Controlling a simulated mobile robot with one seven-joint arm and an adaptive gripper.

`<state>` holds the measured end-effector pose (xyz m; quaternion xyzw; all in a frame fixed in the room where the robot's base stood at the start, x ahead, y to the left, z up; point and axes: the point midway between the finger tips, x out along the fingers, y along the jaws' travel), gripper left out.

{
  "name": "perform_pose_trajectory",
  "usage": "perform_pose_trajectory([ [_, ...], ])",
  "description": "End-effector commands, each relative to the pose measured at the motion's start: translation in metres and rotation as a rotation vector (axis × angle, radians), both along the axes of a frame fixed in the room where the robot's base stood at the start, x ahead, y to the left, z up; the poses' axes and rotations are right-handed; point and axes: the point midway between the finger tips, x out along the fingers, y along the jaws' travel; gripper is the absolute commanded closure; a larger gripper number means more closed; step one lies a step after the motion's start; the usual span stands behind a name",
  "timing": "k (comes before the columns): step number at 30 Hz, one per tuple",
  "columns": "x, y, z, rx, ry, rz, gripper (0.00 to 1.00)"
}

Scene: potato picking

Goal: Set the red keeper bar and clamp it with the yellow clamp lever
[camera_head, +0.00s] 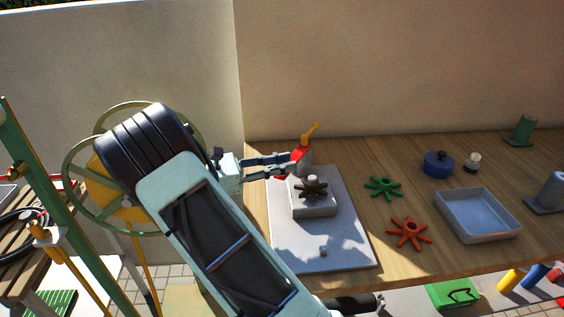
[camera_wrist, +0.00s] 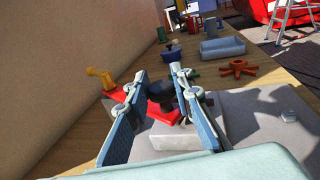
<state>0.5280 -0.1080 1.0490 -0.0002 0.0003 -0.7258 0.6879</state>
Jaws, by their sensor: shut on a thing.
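The red keeper bar (camera_head: 298,157) is at my gripper's fingertips, beside a grey post. My gripper (camera_head: 288,163) is shut on it, with its fingers spread around it. In the wrist view, red shows between the fingers (camera_wrist: 160,75) below a dark knob, and more red lies left of the left finger. The yellow clamp lever (camera_head: 310,131) stands raised and tilted above the post; it also shows in the wrist view (camera_wrist: 99,78). A pale block (camera_head: 312,207) with a dark star wheel (camera_head: 314,188) sits on the grey plate (camera_head: 320,250). Whether the bar touches its seat is hidden.
A green star wheel (camera_head: 382,187), an orange-red star wheel (camera_head: 409,232), a blue lidded pot (camera_head: 438,164) and a grey-blue tray (camera_head: 478,216) stand on the wooden table right of the plate. A wall runs behind the table. Bare tabletop lies between these things.

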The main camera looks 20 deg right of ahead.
Motion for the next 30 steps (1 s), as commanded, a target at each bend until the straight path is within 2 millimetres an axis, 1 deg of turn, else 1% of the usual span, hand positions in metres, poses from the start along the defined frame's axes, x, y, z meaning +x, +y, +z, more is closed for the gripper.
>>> perform_pose_trajectory([
  [9, 0.000, 0.001, -0.001, 0.001, 0.000, 0.001, 1.00],
  [10, 0.000, 0.001, -0.001, 0.001, 0.000, 0.001, 0.77],
  [15, 0.000, 0.000, 0.000, 0.001, 0.000, 0.001, 0.60],
  [22, 0.000, 0.000, 0.000, 0.000, 0.000, 0.001, 0.60],
  [25, 0.001, 0.005, 0.000, 0.001, -0.001, 0.002, 0.60],
  [28, 0.002, 0.017, 0.000, 0.001, -0.002, 0.004, 0.60],
  [30, 0.003, 0.030, 0.000, 0.002, -0.001, 0.006, 0.60],
])
